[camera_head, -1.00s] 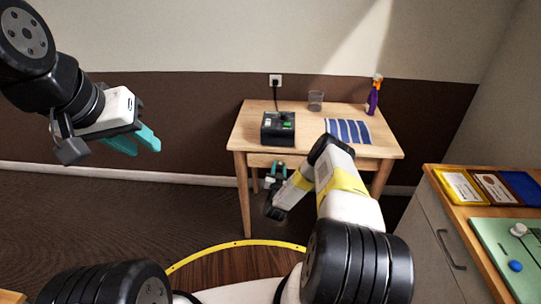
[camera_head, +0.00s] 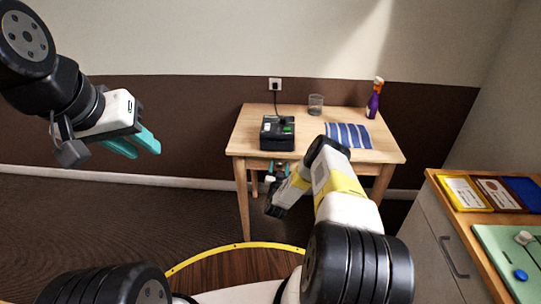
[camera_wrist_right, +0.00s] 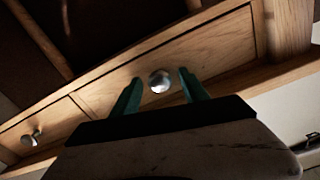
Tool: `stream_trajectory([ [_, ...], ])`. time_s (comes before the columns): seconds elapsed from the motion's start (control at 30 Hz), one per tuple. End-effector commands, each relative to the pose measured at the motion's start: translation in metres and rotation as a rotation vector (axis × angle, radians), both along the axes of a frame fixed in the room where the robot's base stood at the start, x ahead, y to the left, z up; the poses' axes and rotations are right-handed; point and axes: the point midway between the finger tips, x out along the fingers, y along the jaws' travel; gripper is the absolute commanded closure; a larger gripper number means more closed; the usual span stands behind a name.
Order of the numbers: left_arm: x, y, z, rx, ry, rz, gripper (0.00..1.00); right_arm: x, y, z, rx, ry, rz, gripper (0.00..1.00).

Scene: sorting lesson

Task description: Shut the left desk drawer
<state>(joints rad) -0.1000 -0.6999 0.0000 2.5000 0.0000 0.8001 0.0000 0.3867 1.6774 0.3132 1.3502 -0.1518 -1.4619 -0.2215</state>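The wooden desk (camera_head: 300,152) stands against the wall, and its drawer fronts are mostly hidden in the head view. In the right wrist view a drawer front (camera_wrist_right: 225,45) with a round metal knob (camera_wrist_right: 160,82) fills the middle. It seems to be the left drawer; I cannot tell how far out it stands. My right gripper (camera_head: 279,167) is at the desk's front edge, left of its middle. Its teal fingers (camera_wrist_right: 160,78) are open, one on each side of the knob in the picture, with gaps. My left gripper (camera_head: 134,143) is open and empty, raised left of the desk.
A second knob (camera_wrist_right: 31,138) shows on the neighbouring drawer front. On the desk are a black device (camera_head: 278,133), a clear cup (camera_head: 315,104), a striped cloth (camera_head: 348,134) and a purple spray bottle (camera_head: 373,100). A cabinet (camera_head: 433,240) with trays stands at right.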

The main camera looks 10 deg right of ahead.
Motion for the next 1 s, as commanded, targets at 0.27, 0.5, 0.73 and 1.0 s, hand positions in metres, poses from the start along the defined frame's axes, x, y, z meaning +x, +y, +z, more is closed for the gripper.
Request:
stream_trajectory([
  [0.27, 0.0, 0.0, 0.0, 0.0, 0.0, 0.0, 0.69, -0.01, 0.004, -0.001, 0.0, 0.002, 0.001, 0.48],
  [0.5, 0.0, 0.0, 0.0, 0.0, 0.0, 0.0, 0.69, -0.049, 0.015, -0.001, 0.001, 0.004, 0.002, 0.48],
  [0.73, 0.0, 0.0, 0.0, 0.0, 0.0, 0.0, 0.69, -0.072, 0.021, -0.001, 0.0, 0.001, 0.001, 0.48],
  [1.0, 0.0, 0.0, 0.0, 0.0, 0.0, 0.0, 0.69, -0.075, 0.022, 0.0, 0.0, 0.0, 0.0, 0.48],
])
